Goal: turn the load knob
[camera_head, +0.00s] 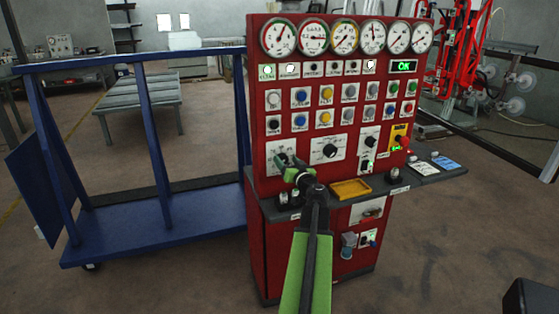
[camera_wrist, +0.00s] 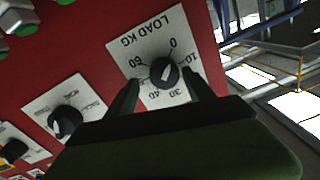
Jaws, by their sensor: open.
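The load knob (camera_wrist: 163,73) is a round black knob on a white plate marked LOAD KG, which appears upside down in the wrist view. A pale mark shows on the knob's face, but I cannot tell exactly which number it points to. My gripper (camera_wrist: 162,80) is open, with one dark finger on each side of the knob; I cannot tell whether they touch it.
A second black knob (camera_wrist: 65,120) is beside the load plate; in the head view this selector (camera_head: 330,151) is to the right. Buttons and gauges (camera_head: 344,37) are above. A ledge with a yellow tray (camera_head: 350,189) juts out below. A blue cart (camera_head: 150,215) stands left.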

